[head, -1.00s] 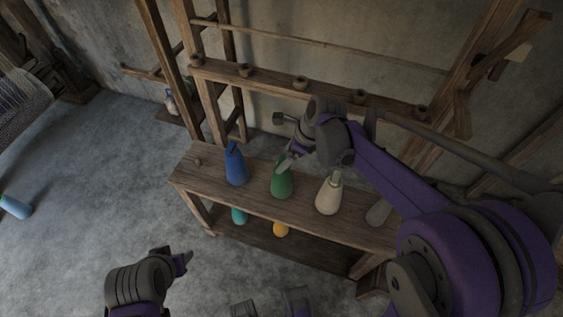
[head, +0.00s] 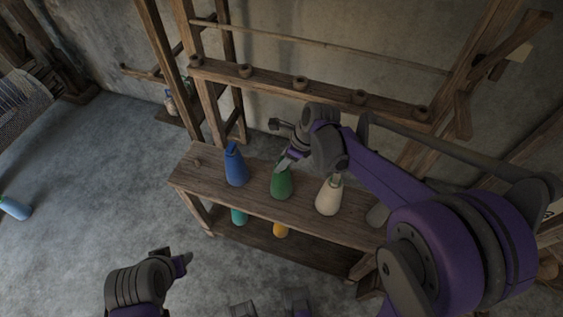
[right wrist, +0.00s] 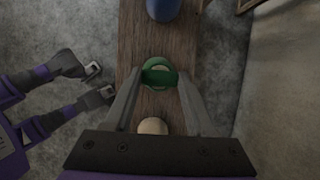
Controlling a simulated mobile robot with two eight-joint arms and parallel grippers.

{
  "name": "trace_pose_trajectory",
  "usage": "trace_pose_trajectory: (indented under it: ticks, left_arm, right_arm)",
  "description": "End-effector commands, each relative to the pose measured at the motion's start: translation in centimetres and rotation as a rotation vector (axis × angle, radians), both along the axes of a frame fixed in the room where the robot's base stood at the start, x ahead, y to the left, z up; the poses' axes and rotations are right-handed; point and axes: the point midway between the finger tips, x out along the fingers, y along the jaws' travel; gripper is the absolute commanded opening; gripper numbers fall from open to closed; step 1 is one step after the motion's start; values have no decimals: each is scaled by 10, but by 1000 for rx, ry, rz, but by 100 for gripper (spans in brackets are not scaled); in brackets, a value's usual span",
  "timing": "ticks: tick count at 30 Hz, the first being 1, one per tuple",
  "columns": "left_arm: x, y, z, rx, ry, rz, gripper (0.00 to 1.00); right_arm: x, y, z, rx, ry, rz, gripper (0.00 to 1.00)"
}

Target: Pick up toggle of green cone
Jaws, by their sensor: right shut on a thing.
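The green cone (head: 281,184) stands upright on the upper board of the wooden bench, between a blue cone and a cream cone. In the right wrist view its toggle (right wrist: 159,73) is a dark green bar across the top, over a paler ring. My right gripper (head: 285,165) reaches down onto the cone's top from the upper right. In the right wrist view its two fingers (right wrist: 160,84) flank the toggle and are shut on it. My left gripper (head: 183,263) is low at the left, away from the bench, and its jaw gap is not clear.
The blue cone (head: 236,169) and the cream cone (head: 329,197) stand close on either side. A teal cone (head: 239,216) and a yellow cone (head: 281,229) show on the lower shelf. A loom frame with a pegged bar (head: 330,92) rises behind the bench (head: 205,181).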

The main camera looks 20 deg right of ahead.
Motion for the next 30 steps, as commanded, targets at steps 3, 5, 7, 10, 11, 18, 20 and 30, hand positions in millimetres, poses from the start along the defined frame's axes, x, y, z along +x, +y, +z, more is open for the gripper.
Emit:
trace_pose_trajectory:
  ticks: [3, 5, 7, 10, 11, 18, 20, 30]
  left_arm:
    - [0, 0, 0, 0, 0, 0, 50]
    - [0, 0, 0, 0, 0, 0, 50]
    - [0, 0, 1, 0, 0, 0, 50]
    - [0, 0, 4, 0, -1, 0, 50]
    - [0, 0, 4, 0, -1, 0, 50]
    - [1, 0, 11, 0, -3, 0, 50]
    - [1, 0, 12, 0, -4, 0, 50]
    - [2, 0, 13, 0, -4, 0, 50]
  right_arm:
    - [0, 0, 0, 0, 0, 0, 5]
    - [0, 0, 2, 0, 0, 0, 5]
    - [0, 0, 7, 0, 0, 0, 5]
    - [0, 0, 22, 0, 0, 0, 5]
    - [0, 0, 28, 0, 0, 0, 5]
    - [0, 0, 76, 0, 0, 0, 5]
    - [0, 0, 85, 0, 0, 0, 5]
    - [0, 0, 101, 0, 0, 0, 5]
